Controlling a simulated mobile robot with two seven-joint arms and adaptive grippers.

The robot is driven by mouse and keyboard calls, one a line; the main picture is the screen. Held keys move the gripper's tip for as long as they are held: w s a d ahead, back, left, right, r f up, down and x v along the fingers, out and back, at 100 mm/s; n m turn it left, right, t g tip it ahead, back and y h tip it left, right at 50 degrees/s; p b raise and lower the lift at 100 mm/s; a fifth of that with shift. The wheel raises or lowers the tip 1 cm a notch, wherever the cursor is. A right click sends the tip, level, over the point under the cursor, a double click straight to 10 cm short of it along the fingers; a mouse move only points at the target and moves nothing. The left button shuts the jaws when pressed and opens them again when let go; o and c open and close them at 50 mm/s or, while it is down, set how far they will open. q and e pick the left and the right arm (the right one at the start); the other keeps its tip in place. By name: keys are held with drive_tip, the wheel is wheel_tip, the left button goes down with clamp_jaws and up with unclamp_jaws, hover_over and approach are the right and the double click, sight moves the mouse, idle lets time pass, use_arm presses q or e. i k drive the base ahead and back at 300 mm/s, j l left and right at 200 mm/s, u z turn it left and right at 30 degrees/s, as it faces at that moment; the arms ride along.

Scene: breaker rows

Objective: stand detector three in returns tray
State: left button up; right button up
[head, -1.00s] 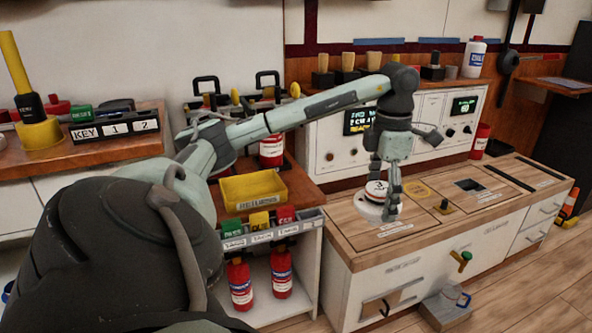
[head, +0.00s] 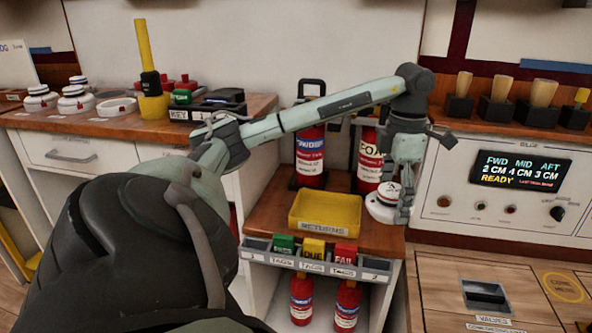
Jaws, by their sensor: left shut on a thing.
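My left gripper (head: 402,195) is shut on a round white detector (head: 384,209) with a dark band, and it points down. The detector is just right of the yellow returns tray (head: 325,229), over the right end of the wooden shelf top. I cannot tell whether its base touches the wood. The tray is empty, with a "RETURNS" label on its front. The number on the detector is not readable now. My right gripper is not in view.
Red extinguishers (head: 310,155) stand behind the tray. A tag rack (head: 315,262) with green, yellow and red tags runs along the front edge. More white detectors (head: 77,100) sit on the left counter. A gauge panel (head: 505,185) is at the right.

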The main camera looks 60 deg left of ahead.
sight(327, 217)
drive_tip(key=i+l+u, duration=0.1)
drive_tip(key=i+u, duration=0.25)
drive_tip(key=i+l+u, duration=0.15)
drive_tip(key=u, duration=0.2)
drive_tip(key=i+l+u, duration=0.35)
drive_tip(key=k+j, duration=0.1)
